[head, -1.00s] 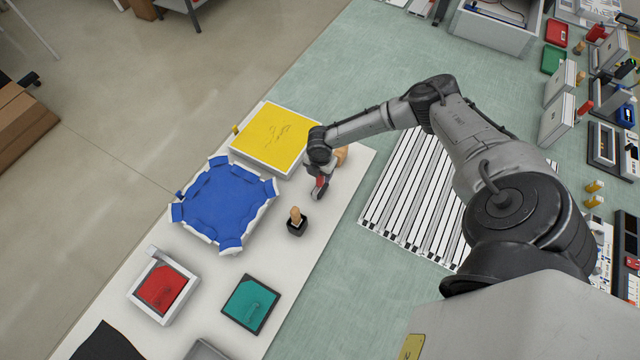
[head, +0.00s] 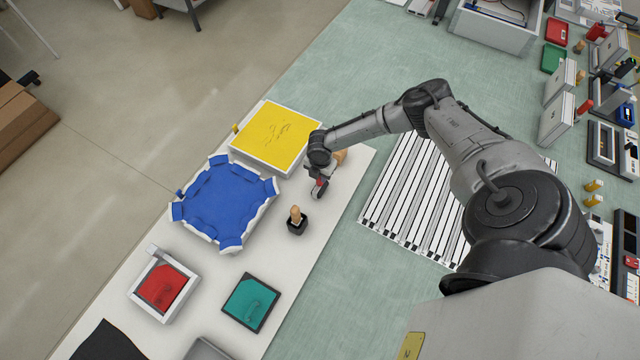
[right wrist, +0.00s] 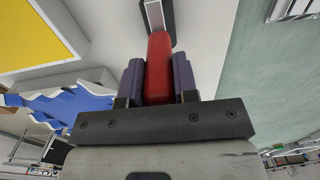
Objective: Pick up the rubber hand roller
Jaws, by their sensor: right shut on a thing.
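The rubber hand roller (right wrist: 159,62) has a red handle, which sits between the two dark fingers of my right gripper (right wrist: 158,82) in the right wrist view. Its pale metal frame and dark end show beyond the handle at the top of that view. In the head view my right gripper (head: 320,178) is over the white board (head: 332,208), to the right of the yellow panel, and points down. The roller (head: 319,188) shows only in part there, below the gripper. I cannot tell whether it touches the board. My left gripper is not in view.
A yellow panel (head: 275,138) and a blue padded frame (head: 222,203) lie left of the gripper. A wooden-handled tool in a dark holder (head: 297,222) stands near it. A tan object (head: 341,156) is close behind. A striped sheet (head: 425,205) lies to the right.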

